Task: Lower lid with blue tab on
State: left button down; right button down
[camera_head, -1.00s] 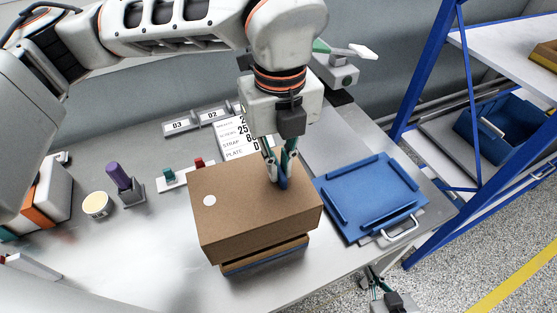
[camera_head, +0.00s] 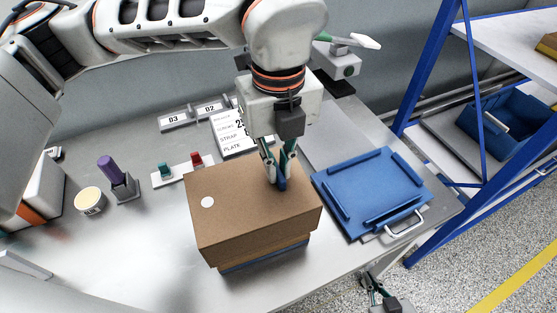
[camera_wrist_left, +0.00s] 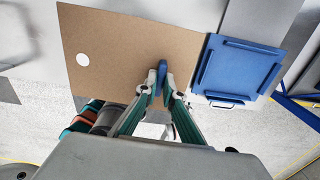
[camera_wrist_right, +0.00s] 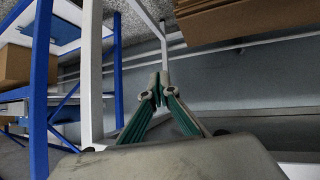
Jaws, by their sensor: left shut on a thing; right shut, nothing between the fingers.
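The brown cardboard lid (camera_head: 245,212) with a white round dot sits over a box whose lower part (camera_head: 265,259) shows as a thin band with a blue edge below the lid's front side. The blue tab (camera_wrist_left: 162,70) stands up from the lid's top. My left gripper (camera_head: 279,183) is above the lid and shut on the blue tab. The lid also fills much of the left wrist view (camera_wrist_left: 120,50). My right gripper (camera_head: 377,293) is off the table's front edge, at the lower right, shut and empty; it also shows in the right wrist view (camera_wrist_right: 157,92).
A blue tray (camera_head: 370,190) with raised strips and a metal handle lies right of the box. A purple-handled item (camera_head: 110,172), a round tub (camera_head: 89,201) and small red and teal pieces stand to the left. A blue-framed shelf (camera_head: 440,130) is at the right.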

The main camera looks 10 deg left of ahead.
pick_arm(q)
jog(key=shift+f+b, duration=1.2)
jog(key=shift+f, duration=0.85)
jog(key=c, duration=2.1)
grip_release()
notch_tip(320, 180, up, 12)
jog(key=shift+r, duration=0.1)
